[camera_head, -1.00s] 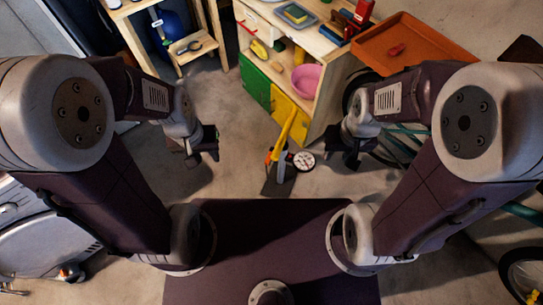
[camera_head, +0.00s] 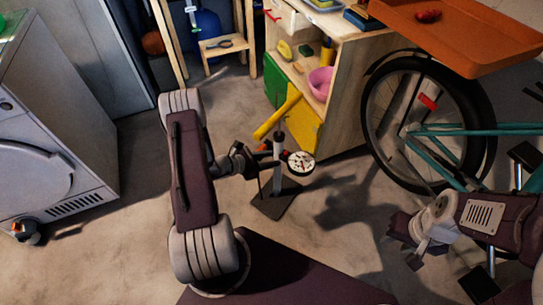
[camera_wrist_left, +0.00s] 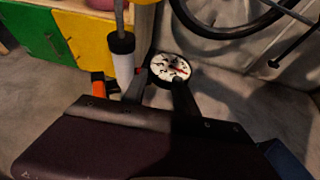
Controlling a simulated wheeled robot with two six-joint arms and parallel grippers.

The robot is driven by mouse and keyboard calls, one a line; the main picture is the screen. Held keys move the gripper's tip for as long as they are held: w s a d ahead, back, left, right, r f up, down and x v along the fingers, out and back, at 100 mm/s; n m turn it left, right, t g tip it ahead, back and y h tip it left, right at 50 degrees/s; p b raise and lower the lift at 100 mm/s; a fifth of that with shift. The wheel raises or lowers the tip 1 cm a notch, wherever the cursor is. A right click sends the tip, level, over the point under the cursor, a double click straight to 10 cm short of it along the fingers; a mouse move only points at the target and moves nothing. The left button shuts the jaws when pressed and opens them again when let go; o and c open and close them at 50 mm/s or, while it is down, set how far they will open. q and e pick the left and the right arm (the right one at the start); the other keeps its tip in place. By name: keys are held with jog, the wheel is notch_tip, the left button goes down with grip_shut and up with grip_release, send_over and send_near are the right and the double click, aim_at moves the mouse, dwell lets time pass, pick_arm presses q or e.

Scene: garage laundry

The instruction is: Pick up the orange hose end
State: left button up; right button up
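A floor pump (camera_head: 278,172) with a yellow handle and a round white gauge (camera_head: 301,162) stands on a dark base on the floor. A small orange piece (camera_head: 266,148), likely the hose end, is at the pump's left side. In the left wrist view the orange piece (camera_wrist_left: 98,88) is left of the white pump barrel (camera_wrist_left: 122,65). My left gripper (camera_head: 260,158) is close beside the pump. Its fingers look apart, with nothing clearly held; contact with the orange piece cannot be told. My right gripper (camera_head: 407,246) is open and empty, low at the right.
A wooden cabinet (camera_head: 340,90) with green and yellow doors stands behind the pump. A bicycle wheel (camera_head: 380,130) and teal frame are at the right, under an orange tray (camera_head: 460,40). A white washer (camera_head: 45,140) is at the left.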

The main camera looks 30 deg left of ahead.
aim_at(262, 148)
pick_arm(q)
jog(key=w+a+f+n+t+y, duration=0.1)
jog(key=a+f, duration=0.1)
jog(key=a, duration=0.1)
jog(key=w+a+f+n+y+b, duration=0.1)
jog(key=a+f+n+y, duration=0.1)
jog(key=a, duration=0.1)
jog(key=w+a+f+n+t+y+b, duration=0.1)
jog(key=a+f+n, duration=0.1)
jog(key=shift+w+a+t+y, duration=0.3)
jog(key=shift+w+a+y, duration=0.1)
jog(key=b+x, duration=0.2)
jog(key=x, duration=0.3)
jog(key=shift+d+r+b, duration=0.1)
jog(key=shift+b, duration=0.3)
jog(key=shift+w+r, duration=0.1)
grip_shut()
